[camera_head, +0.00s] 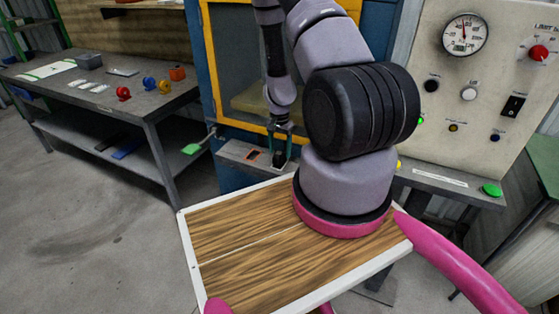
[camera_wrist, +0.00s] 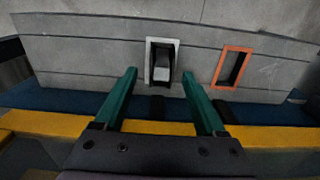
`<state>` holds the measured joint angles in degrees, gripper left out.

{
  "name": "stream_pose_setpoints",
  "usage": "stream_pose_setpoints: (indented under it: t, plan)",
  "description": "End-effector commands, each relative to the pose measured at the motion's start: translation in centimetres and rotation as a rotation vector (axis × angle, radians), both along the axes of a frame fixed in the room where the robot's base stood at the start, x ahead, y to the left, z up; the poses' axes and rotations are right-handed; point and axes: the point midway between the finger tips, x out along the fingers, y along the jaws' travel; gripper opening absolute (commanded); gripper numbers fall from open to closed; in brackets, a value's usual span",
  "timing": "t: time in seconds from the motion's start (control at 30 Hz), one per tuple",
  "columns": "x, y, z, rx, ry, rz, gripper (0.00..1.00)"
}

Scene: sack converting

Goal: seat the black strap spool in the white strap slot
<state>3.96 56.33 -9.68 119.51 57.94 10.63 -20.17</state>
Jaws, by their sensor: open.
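My gripper (camera_head: 281,138) points down over the grey ledge at the front of the blue and yellow machine. In the wrist view its two green fingers (camera_wrist: 160,76) are open and spread, with nothing gripped between them. The white-framed strap slot (camera_wrist: 149,64) lies just beyond the fingertips, roughly midway between them. A dark piece with a lighter grey face (camera_wrist: 163,67) shows inside its frame. In the head view a small black piece (camera_head: 279,159) shows on the ledge below the fingers, which looks like the black strap spool. How deep it sits I cannot tell.
An orange-framed slot (camera_wrist: 218,69) lies right of the white one and is dark inside. The grey ledge (camera_head: 232,153) carries both. A workbench (camera_head: 60,93) at left holds red (camera_head: 123,93), blue (camera_head: 149,83) and yellow (camera_head: 164,87) spools. A control panel (camera_head: 470,75) stands at right.

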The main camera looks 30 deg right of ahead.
Motion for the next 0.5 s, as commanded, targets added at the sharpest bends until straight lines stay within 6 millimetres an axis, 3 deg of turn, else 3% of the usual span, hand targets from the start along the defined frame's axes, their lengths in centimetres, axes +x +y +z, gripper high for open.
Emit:
stream_pose_setpoints:
  t: [0.2,0.43,0.47,0.5]
  plan:
    - [0.1,0.1,-2.6,0.002,0.001,0.0,0.72]
    - [0.2,0.1,-2.7,0.0,0.0,0.001,0.72]
    - [0.2,0.1,-2.7,0.0,0.0,0.001,0.69]
    - [0.2,0.1,-2.7,0.0,0.0,0.001,0.53]
